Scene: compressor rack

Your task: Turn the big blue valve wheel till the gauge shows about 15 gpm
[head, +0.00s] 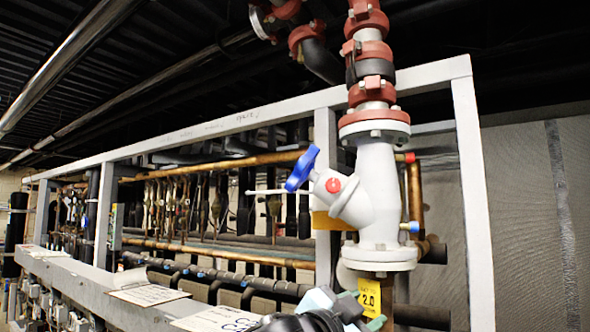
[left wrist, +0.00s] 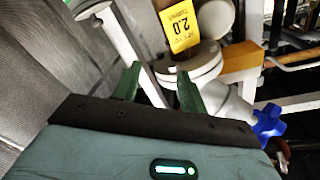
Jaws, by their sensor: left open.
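The blue valve wheel (head: 302,169) sits on the angled neck at the left of the light grey valve body (head: 378,190). It also shows in the left wrist view (left wrist: 268,122), at the right edge, outside the jaws. My left gripper (head: 362,309) is at the bottom of the head view, below the valve's lower flange and below and right of the wheel. In the left wrist view its green fingers (left wrist: 159,76) are apart with nothing held between them. They point toward the flange and the yellow tag. My right gripper is in neither view. I cannot make out a gauge.
A yellow "2.0" tag (head: 370,297) hangs under the lower flange, close to my left fingers. A grey frame (head: 471,190) stands around the valve. Copper pipes (head: 215,165) run behind. The space left of the wheel, before the frame, looks open.

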